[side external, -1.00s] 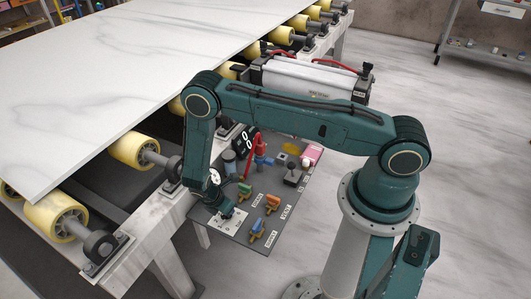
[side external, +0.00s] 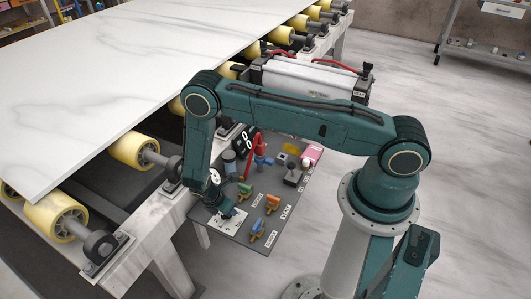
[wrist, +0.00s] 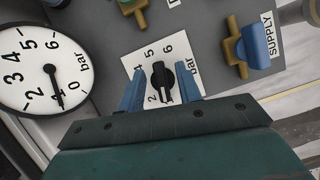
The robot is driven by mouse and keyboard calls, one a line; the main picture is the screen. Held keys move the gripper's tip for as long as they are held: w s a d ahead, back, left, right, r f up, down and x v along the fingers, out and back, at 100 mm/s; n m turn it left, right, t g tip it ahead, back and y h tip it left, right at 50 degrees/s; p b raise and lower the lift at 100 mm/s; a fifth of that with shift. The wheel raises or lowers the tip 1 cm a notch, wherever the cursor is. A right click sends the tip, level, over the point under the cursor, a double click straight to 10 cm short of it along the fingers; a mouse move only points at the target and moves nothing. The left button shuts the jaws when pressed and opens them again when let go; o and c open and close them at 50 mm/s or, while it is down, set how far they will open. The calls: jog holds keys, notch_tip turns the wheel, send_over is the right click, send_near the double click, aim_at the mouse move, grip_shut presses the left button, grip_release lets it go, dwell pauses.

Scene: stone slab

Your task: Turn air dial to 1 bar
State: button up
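The air dial (wrist: 160,78) is a black knob on a white scale card (wrist: 138,60) in the wrist view. Its white mark points down the picture, to the right of the 2; the figure there is hard to read. My gripper (wrist: 158,78) has one blue finger on each side of the knob, with gaps showing, so it is open. A round white gauge (wrist: 25,70) stands at the left; its black needle points down to the low end, around 0 to 1 bar. In the side view my gripper (side external: 234,214) is down at the card (side external: 222,227), and the knob is hidden.
A blue-handled valve (wrist: 252,46) labelled SUPPLY is to the right of the card. Green (side external: 244,189) and orange (side external: 272,202) handles stand on the grey panel nearby. The stone slab (side external: 110,70) lies on yellow rollers (side external: 133,149) at left.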

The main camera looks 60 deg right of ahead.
jog(key=s+v, duration=0.1)
jog(key=v, duration=1.2)
jog(key=shift+w+a+r, duration=0.15)
jog(key=shift+w+r, duration=0.15)
jog(key=shift+w, duration=0.15)
jog(key=shift+r, duration=0.1)
jog(key=s+d+r+m+t+y, duration=0.1)
jog(key=s+d+r+m+y, duration=0.2)
jog(key=r, duration=1.1)
jog(key=s+d+r+m+t, duration=0.15)
jog(key=r+m, duration=0.35)
jog(key=r, duration=0.9)
jog(key=s+r+m+t, duration=0.1)
jog(key=s+r+m, duration=0.1)
jog(key=s, duration=0.4)
jog(key=s+d+r+m+t+y, duration=0.1)
jog(key=s+r+m, duration=0.2)
jog(key=s+r, duration=0.2)
jog(key=s+r+m+t, duration=0.2)
jog(key=s+r+m, duration=0.1)
jog(key=s, duration=0.6)
jog(key=shift+d+r, duration=0.2)
jog(key=shift+r, duration=0.3)
